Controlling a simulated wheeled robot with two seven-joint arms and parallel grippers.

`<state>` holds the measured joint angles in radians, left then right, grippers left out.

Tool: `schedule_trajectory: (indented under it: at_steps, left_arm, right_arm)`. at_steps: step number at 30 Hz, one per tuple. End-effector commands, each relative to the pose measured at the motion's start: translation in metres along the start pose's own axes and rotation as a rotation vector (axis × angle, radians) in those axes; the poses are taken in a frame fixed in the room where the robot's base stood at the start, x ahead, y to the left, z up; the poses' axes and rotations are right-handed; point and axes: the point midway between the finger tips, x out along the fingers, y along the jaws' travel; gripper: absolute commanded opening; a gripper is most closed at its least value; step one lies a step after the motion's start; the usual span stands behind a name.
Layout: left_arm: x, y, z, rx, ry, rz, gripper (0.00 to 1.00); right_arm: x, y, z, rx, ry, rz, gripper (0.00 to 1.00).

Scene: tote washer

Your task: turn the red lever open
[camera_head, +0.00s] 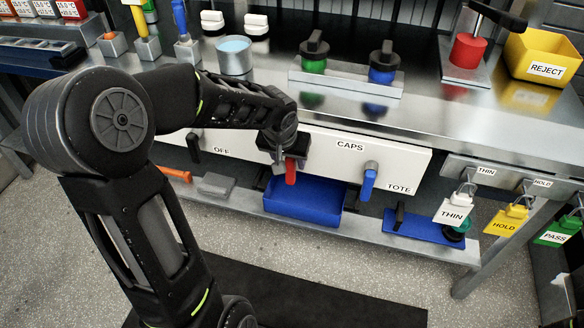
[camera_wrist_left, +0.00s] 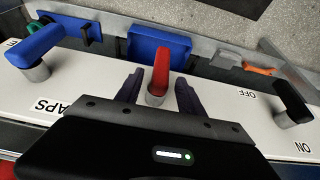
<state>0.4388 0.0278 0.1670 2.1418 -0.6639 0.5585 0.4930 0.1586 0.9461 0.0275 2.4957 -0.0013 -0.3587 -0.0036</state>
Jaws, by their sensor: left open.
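The red lever (camera_head: 291,172) is on the white front panel (camera_head: 330,143) of the bench, and its handle points downward in the head view. My left gripper (camera_head: 283,158) is at the lever from above, hiding its mount in the head view. In the left wrist view, the red lever (camera_wrist_left: 160,68) stands between the two dark fingers of my left gripper (camera_wrist_left: 160,90). The fingers are open, with a gap visible on each side of the lever. My right gripper is not in view.
A blue lever (camera_head: 368,180) is right of the red one, and a black lever (camera_head: 193,147) is left of it. A blue bin (camera_head: 305,200) sits on the shelf below. Tags, including a THIN tag (camera_head: 453,213), hang at the right. Knobs and a yellow REJECT bin (camera_head: 543,56) stand on the benchtop.

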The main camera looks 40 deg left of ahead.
Motion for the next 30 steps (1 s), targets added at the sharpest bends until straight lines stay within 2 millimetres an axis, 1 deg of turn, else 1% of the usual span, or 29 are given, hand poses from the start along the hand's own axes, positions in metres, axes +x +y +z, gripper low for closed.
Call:
schedule_trajectory:
  at_steps: [1, 6, 9, 12, 16, 22, 30]
  left_arm:
    - [0.009, 0.0, 0.002, 0.0, -0.005, 0.001, 0.45]
    - [0.037, 0.0, 0.002, 0.0, -0.005, 0.001, 0.45]
    - [0.05, 0.0, 0.002, 0.0, -0.003, 0.001, 0.45]
    - [0.059, 0.0, 0.001, 0.0, -0.003, 0.001, 0.45]
    - [0.062, 0.0, 0.001, 0.0, -0.001, 0.001, 0.45]
    - [0.061, 0.0, 0.0, 0.0, -0.001, 0.001, 0.45]
    - [0.061, 0.0, 0.001, 0.0, -0.001, 0.001, 0.23]
  right_arm:
    - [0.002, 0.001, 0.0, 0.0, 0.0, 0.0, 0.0]
    - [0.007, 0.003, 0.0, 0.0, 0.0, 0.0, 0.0]
    - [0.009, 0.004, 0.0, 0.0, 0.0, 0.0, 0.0]
    - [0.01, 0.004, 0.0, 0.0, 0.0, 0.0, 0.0]
    - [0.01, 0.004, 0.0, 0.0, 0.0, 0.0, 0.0]
    - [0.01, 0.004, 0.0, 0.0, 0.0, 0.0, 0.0]
    - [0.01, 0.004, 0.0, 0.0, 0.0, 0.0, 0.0]
